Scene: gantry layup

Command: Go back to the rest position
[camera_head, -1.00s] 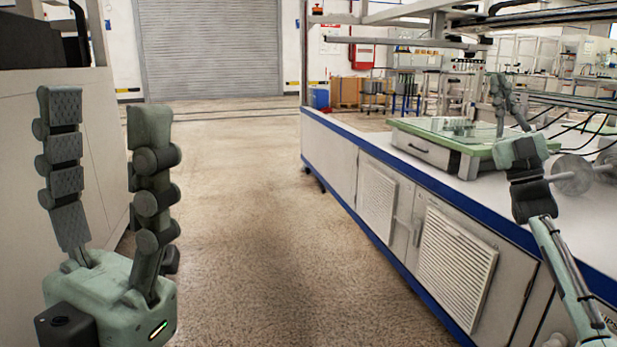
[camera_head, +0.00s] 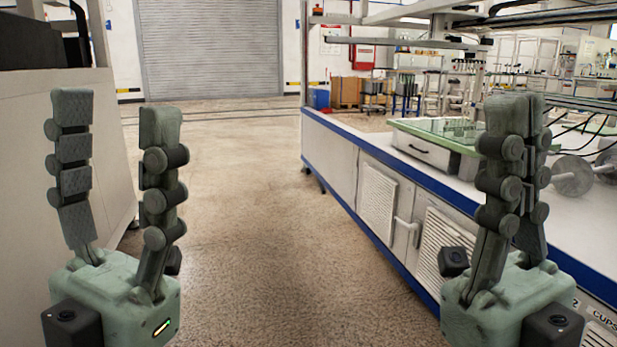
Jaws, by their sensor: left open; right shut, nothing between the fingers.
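My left gripper (camera_head: 117,110) points upward at the left of the head view. Its two grey-green fingers stand apart with nothing between them. My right gripper (camera_head: 516,105) points upward at the right, in front of the workbench. Its fingers are together and hold nothing. The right gripper hides part of the bench and of the green-topped unit on it. Both grippers are at about the same height in the picture.
A long white workbench (camera_head: 333,155) with a blue edge runs along the right. On it are a green-topped drawer unit (camera_head: 408,143) and grey round weights (camera_head: 572,176). A pale cabinet (camera_head: 60,180) stands at the left. The floor (camera_head: 240,220) between is clear.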

